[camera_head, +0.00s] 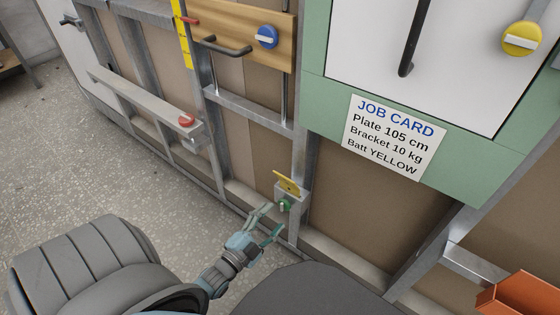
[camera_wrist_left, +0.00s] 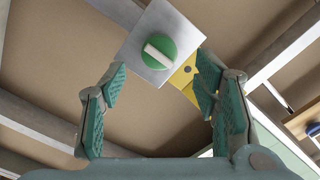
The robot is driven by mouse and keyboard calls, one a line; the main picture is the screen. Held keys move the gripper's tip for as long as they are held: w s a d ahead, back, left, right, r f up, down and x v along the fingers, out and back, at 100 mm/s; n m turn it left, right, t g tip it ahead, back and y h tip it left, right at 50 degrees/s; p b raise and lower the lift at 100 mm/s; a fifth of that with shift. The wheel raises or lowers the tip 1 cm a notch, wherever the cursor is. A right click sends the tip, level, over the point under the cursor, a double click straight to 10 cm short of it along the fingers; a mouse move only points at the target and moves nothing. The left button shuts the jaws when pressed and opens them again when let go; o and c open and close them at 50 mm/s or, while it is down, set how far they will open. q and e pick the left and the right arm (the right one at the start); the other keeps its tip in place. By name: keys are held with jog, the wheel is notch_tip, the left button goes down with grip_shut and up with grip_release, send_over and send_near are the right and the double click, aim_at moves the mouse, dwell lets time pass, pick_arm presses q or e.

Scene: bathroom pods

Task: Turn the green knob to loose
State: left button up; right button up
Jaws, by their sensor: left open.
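The green knob (camera_head: 285,204) sits on a small grey plate (camera_head: 280,192) low on the metal stud wall, with a yellow tag (camera_head: 287,182) above it. In the left wrist view the green knob (camera_wrist_left: 159,51) is round with a white bar across it, on its square plate (camera_wrist_left: 150,73); the yellow tag (camera_wrist_left: 186,76) is beside it. My left gripper (camera_head: 268,221) is open just in front of the knob. In the wrist view its teal fingers (camera_wrist_left: 160,86) are spread to either side, with the knob beyond them and apart from them. My right gripper is not in view.
A red knob (camera_head: 186,120) on a grey rail is to the left. A blue knob (camera_head: 267,37) and a dark handle (camera_head: 226,45) are on a wooden board above. A yellow knob (camera_head: 521,38) is at upper right. A job card (camera_head: 394,135) hangs on the green panel. An orange box (camera_head: 523,297) is at lower right.

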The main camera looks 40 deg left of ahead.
aim_at(281, 208)
pick_arm(q)
jog(key=w+b, duration=0.1)
jog(key=w, duration=0.3)
jog(key=shift+w, duration=0.4)
jog(key=shift+f, duration=0.1)
jog(key=c, duration=1.1)
jog(key=shift+c, duration=0.2)
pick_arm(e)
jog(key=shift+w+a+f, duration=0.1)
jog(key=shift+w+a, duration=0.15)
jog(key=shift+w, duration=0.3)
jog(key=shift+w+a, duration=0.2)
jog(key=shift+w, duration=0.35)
